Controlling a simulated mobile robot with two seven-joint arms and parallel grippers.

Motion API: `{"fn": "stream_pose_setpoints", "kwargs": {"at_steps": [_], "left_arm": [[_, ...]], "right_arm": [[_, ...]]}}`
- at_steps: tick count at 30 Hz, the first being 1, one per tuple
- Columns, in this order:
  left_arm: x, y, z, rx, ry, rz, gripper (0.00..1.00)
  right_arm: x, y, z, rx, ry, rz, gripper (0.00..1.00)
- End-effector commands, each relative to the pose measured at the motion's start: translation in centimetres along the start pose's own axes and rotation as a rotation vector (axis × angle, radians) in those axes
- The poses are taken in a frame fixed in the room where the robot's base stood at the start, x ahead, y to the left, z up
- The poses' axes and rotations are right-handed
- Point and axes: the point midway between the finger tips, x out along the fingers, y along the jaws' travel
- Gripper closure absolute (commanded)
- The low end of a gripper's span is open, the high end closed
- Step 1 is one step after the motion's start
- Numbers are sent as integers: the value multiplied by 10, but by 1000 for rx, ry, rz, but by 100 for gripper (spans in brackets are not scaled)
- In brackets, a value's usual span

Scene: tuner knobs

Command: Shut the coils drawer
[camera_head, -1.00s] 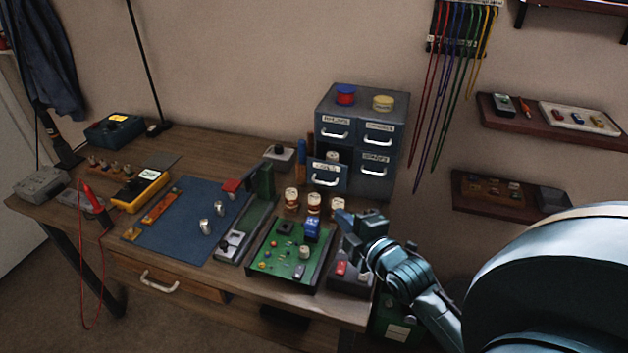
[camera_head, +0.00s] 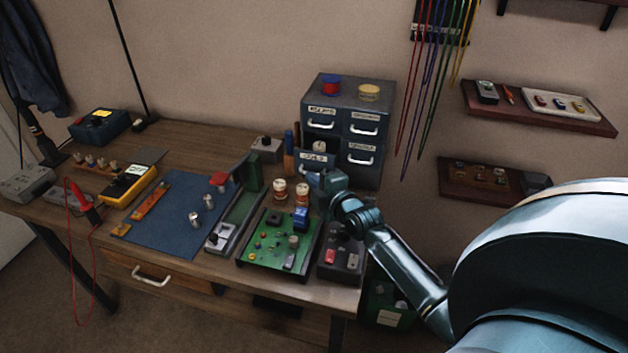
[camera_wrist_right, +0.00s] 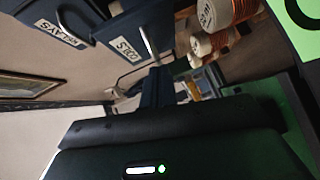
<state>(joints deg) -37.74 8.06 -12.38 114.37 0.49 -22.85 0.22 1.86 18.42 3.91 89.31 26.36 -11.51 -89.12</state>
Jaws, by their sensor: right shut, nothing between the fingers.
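The coils drawer (camera_head: 316,159) is the lower left drawer of a small grey-blue cabinet (camera_head: 385,97) and sticks out from its front. Its label and pale handle show in the right wrist view (camera_wrist_right: 128,48). My right gripper (camera_head: 322,180) is shut and empty, just in front of the drawer. In the right wrist view its dark fingers (camera_wrist_right: 156,84) are close to the handle; I cannot tell whether they touch. The gripper hides part of the drawer front in the head view. My left gripper is not in view.
Copper coils (camera_head: 280,188) stand left of my gripper. A green circuit board (camera_head: 270,250) and a dark box with knobs (camera_head: 341,262) lie nearer the front edge. Coloured cables (camera_head: 430,80) hang to the right.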

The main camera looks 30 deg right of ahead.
Motion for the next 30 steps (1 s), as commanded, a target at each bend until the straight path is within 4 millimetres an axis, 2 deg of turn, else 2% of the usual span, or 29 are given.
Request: {"fn": "stream_pose_setpoints", "kwargs": {"at_steps": [8,14,19,23,30], "left_arm": [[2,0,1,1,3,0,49],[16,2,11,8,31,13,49],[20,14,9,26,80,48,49],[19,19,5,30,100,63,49],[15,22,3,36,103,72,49]], "right_arm": [[2,-1,2,-2,0,1,100],[28,2,28,-10,2,3,100],[50,10,51,-8,3,1,100],[57,15,61,-3,-1,0,100],[58,21,64,-1,-4,2,100]]}}
